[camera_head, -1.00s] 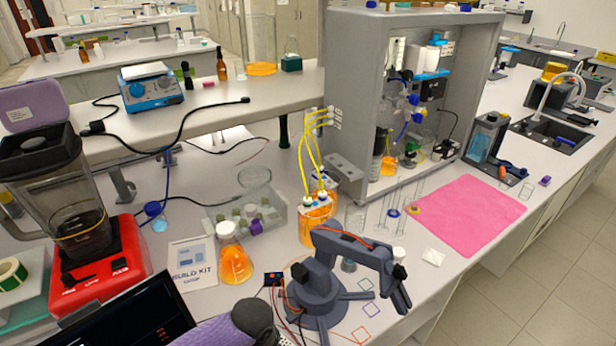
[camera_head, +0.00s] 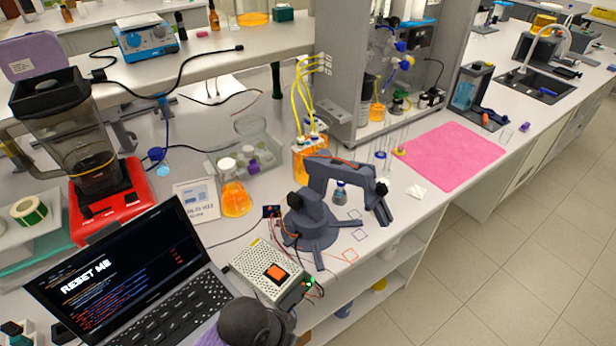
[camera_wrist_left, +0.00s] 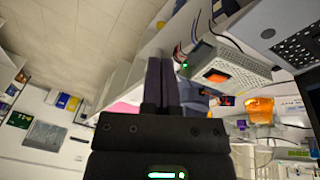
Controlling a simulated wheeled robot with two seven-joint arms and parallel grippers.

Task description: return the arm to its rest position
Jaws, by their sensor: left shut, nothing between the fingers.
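A small dark grey desk arm (camera_head: 318,225) stands on the bench on its splayed base, its upper link level and its end link hanging down to the right. In the left wrist view my left gripper (camera_wrist_left: 161,62) is shut, with its two dark fingers together and nothing between them. Part of the desk arm (camera_wrist_left: 193,97) shows behind the fingers there. In the head view a dark rounded part of my arm shows at the bottom edge; the fingertips cannot be made out. My right gripper is in neither view.
A laptop (camera_head: 125,277) reading "RESET ME" and a power supply (camera_head: 268,272) with an orange panel, also in the left wrist view (camera_wrist_left: 228,68), stand at the front. An orange flask (camera_head: 235,197) and blender (camera_head: 105,195) are behind. Open floor lies to the right.

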